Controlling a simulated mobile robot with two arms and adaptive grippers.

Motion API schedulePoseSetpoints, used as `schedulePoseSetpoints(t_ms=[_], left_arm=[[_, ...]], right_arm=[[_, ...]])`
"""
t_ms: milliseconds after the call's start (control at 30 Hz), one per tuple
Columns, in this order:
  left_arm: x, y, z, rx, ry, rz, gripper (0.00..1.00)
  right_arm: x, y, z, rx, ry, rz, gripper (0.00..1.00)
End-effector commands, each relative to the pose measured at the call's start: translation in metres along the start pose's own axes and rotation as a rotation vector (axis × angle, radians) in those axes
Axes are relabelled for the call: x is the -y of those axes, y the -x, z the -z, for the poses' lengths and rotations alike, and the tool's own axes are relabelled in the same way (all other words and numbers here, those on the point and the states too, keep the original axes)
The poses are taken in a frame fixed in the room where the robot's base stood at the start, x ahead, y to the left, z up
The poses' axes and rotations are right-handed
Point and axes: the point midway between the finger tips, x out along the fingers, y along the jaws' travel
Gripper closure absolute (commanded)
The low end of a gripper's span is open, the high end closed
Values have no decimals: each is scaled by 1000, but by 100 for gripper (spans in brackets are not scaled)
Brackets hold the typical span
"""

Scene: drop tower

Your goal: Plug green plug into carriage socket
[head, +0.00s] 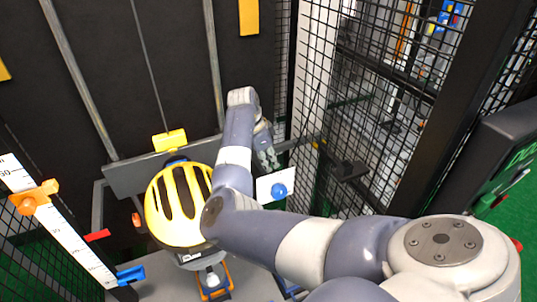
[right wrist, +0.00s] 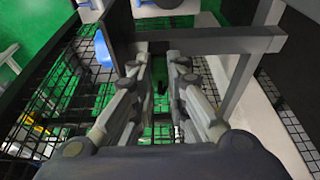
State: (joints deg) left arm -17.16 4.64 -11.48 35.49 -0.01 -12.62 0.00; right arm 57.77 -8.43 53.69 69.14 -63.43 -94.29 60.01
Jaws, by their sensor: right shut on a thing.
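My right gripper (head: 268,156) points down behind the yellow helmet, beside the white panel, partly hidden by my own arm. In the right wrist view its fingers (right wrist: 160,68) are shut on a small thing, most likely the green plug. The plug is hard to tell from the green floor behind it. The carriage appears as a grey crossbar (head: 136,178) with a yellow block (head: 170,140) on top. The yellow-and-black helmet (head: 178,205) sits in front of it. I cannot make out the carriage socket. My left gripper is not in view.
A white panel with a blue knob (head: 279,190) stands close to my right gripper. Wire mesh (head: 380,130) closes off the right side. A white scale with an orange slider (head: 35,197) stands at the left.

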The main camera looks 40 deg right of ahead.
Motion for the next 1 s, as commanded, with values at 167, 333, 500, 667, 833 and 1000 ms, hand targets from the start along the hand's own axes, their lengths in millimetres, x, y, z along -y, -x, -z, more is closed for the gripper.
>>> schedulePoseSetpoints(t_ms=[167,333,500,667,833,1000], left_arm=[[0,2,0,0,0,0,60],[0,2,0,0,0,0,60],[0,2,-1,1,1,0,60],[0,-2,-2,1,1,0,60],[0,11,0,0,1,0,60],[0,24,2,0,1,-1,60]], right_arm=[[0,-2,0,-1,1,0,77],[0,-2,0,-1,0,0,62],[0,-2,0,0,0,0,62],[1,3,1,1,-3,4,62],[1,28,9,0,-2,5,62],[0,51,16,0,-1,3,62]])
